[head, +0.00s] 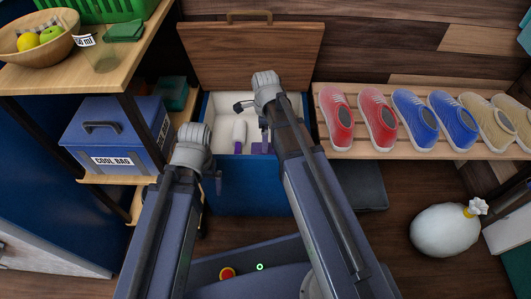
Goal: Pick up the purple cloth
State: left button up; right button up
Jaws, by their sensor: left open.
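An open chest (244,187) with a blue front, pale interior and raised wooden lid stands ahead of me. Small purple patches (262,148) show low inside it, near its front wall. They may be the purple cloth, but its shape is largely hidden. My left gripper (216,180) is open at the chest's front left corner, mostly hidden behind my wrist. My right gripper (255,119) reaches over the chest opening, above the purple patches. My arm covers part of it, and its jaw state is unclear.
A white bottle-like item (239,131) stands inside the chest. A blue cool bag (105,135) sits on the left shelf, below a fruit bowl (38,42). A slatted rack (345,143) with several shoes is at right. A white sack (440,230) lies on the floor.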

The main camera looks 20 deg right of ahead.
jog(key=shift+f+b, duration=3.55)
jog(key=shift+f, duration=0.25)
jog(key=shift+r, duration=0.1)
jog(key=shift+c, duration=0.2)
jog(key=c, duration=1.2)
